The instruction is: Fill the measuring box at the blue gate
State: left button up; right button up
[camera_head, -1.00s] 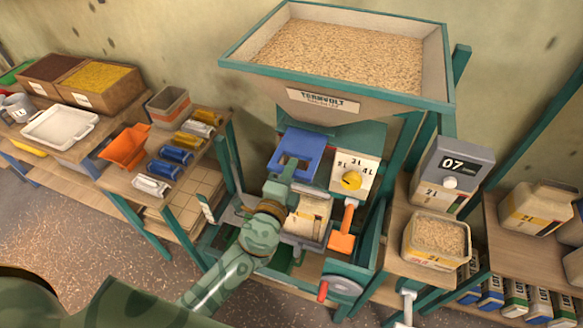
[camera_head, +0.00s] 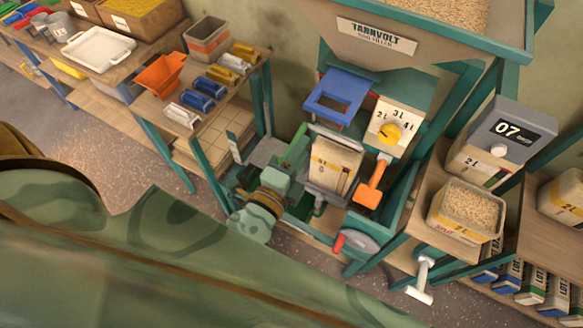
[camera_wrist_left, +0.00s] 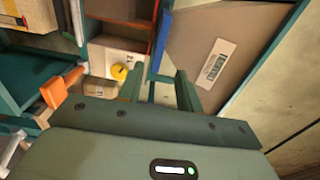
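The blue gate (camera_head: 338,95) is a flat blue frame with a rectangular opening, under the hopper's front. A beige box with an orange-marked label (camera_head: 330,165) stands below it on a grey holder; its inside cannot be made out. A dial plate with a yellow knob (camera_head: 389,133) and an orange lever (camera_head: 370,183) are to its right. My left gripper (camera_head: 292,148) is just left of the box, and its fingertips are partly unclear there. In the left wrist view its two fingers (camera_wrist_left: 160,88) are apart with nothing between them. My right gripper is not in view.
A grain hopper (camera_head: 420,35) is above. A crank wheel (camera_head: 358,241) is low in front.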

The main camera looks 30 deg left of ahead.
pick_arm(q)
jog(key=s+b, duration=0.1)
jog(key=s, duration=0.2)
jog(key=shift+s, duration=0.3)
dwell(0.4)
